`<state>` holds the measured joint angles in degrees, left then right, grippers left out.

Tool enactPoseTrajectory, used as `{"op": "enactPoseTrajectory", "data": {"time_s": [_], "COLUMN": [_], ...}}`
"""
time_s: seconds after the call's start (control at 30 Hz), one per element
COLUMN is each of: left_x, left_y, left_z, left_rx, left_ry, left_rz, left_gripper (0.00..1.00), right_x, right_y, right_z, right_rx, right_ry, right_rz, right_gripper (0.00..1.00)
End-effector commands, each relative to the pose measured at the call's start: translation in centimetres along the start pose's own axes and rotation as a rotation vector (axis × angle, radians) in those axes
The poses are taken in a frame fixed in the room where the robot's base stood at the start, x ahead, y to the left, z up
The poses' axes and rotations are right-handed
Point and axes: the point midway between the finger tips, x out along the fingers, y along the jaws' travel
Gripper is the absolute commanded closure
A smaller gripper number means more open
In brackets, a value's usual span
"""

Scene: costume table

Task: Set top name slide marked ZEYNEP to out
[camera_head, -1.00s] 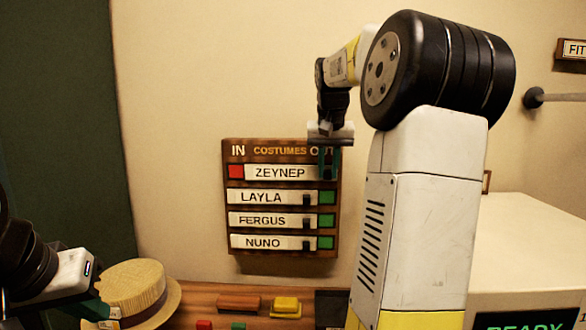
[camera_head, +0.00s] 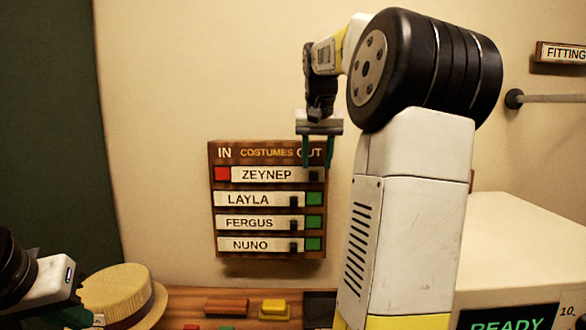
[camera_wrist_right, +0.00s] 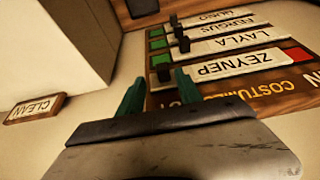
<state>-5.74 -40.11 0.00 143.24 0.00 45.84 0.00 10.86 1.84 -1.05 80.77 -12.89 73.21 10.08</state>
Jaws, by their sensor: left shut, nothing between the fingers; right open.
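The name board (camera_head: 268,151) hangs on the wall, with IN at its left and OUT at its right. The top slide marked ZEYNEP (camera_head: 266,175) sits at the right, OUT end of its row. A red square (camera_head: 222,174) shows at its left, and its black knob (camera_head: 314,175) is at its right end. The slide also shows upside down in the right wrist view (camera_wrist_right: 235,66). My right gripper (camera_head: 318,157) is open and empty, its green fingertips just above the knob in the picture. My left gripper (camera_head: 82,318) is shut and empty at lower left, partly out of view.
The LAYLA (camera_head: 250,199), FERGUS (camera_head: 250,222) and NUNO (camera_head: 250,244) slides sit left, with green squares at their right. A straw hat (camera_head: 118,292) and coloured blocks lie below. A CLEAN sign (camera_wrist_right: 35,108) and a FITTING sign (camera_head: 562,53) are on the wall.

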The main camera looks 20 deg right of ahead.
Motion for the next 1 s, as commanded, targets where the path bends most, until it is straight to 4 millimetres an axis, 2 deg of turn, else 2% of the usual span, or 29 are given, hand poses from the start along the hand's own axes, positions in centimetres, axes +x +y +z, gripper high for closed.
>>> {"op": "enactPoseTrajectory", "data": {"time_s": [0.1,0.3,0.83,0.93,1.0], "left_x": [0.0,0.0,0.0,0.0,0.0], "left_y": [0.0,0.0,0.0,0.0,0.0], "left_z": [0.0,0.0,0.0,0.0,0.0], "left_rx": [0.000,0.000,0.000,0.000,0.000], "left_ry": [0.000,0.000,0.000,0.000,0.000], "left_rz": [0.000,0.000,0.000,0.000,0.000], "left_gripper": [1.00,1.00,1.00,1.00,1.00], "right_x": [-2.2,-4.2,-4.5,-4.5,-4.6], "right_y": [0.0,0.0,0.0,-0.5,-1.4], "right_z": [-0.1,0.0,0.1,0.9,2.3], "right_rx": [-0.001,0.000,-0.002,-0.017,-0.043], "right_ry": [0.004,0.002,0.001,0.005,0.012], "right_rz": [-0.001,0.000,-0.001,-0.013,-0.035], "right_gripper": [0.58,0.58,0.58,0.58,0.58]}}
